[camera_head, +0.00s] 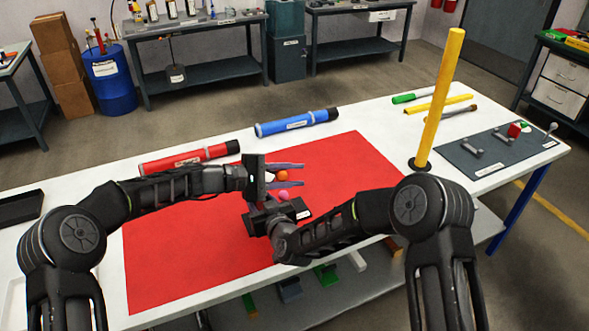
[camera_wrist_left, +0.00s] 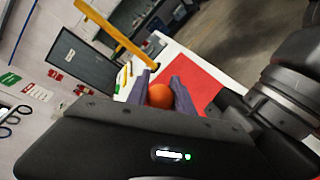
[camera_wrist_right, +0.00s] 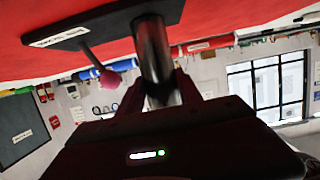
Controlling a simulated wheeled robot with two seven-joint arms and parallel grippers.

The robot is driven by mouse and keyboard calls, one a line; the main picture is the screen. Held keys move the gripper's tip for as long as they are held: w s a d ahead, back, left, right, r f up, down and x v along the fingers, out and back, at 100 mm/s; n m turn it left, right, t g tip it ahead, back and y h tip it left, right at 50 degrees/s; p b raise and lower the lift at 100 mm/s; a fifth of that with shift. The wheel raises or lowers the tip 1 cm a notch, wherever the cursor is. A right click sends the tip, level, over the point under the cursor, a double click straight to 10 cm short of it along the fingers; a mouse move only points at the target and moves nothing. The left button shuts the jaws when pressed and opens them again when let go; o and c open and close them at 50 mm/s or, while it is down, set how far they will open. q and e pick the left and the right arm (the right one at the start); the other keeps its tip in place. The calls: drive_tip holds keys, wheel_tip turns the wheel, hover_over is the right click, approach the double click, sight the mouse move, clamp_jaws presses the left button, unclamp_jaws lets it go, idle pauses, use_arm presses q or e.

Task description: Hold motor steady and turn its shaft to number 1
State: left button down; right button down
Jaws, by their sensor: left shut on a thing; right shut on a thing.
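The motor shows in the right wrist view as a dark metal cylinder (camera_wrist_right: 152,45) joined to a dark labelled plate (camera_wrist_right: 70,36). A thin rod with a pink ball (camera_wrist_right: 111,79) stands beside it. My right gripper (camera_wrist_right: 160,90) is shut on the cylinder. In the head view the dark plate (camera_head: 300,213) lies over the red mat, partly hidden by my right gripper. My left gripper (camera_head: 287,175) is shut on an orange ball (camera_head: 282,175), just behind the pink ball (camera_head: 283,195). The orange ball (camera_wrist_left: 160,96) shows between the left fingers. No shaft number can be read.
A red tube (camera_head: 190,158) and a blue tube (camera_head: 297,122) lie behind the red mat (camera_head: 345,160). A yellow pole (camera_head: 438,95) stands upright at right. A dark board (camera_head: 490,152) with small parts lies at the right end. The mat's left part is clear.

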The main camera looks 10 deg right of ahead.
use_arm(q)
drive_tip(key=shift+s+a+r+m+g, duration=0.1)
drive_tip(key=shift+s+a+m+g, duration=0.15)
drive_tip(key=shift+s+m+g, duration=0.35)
drive_tip(key=shift+s+a+m+g, duration=0.2)
drive_tip(key=shift+m+g, duration=0.2)
drive_tip(key=shift+g, duration=0.4)
drive_tip(key=c, duration=1.1)
unclamp_jaws()
drive_tip(key=shift+a, duration=0.15)
drive_tip(key=v, duration=1.1)
drive_tip(key=shift+a, duration=0.4)
use_arm(e)
drive_tip(key=c, duration=0.7)
unclamp_jaws()
drive_tip(key=shift+s, duration=0.15)
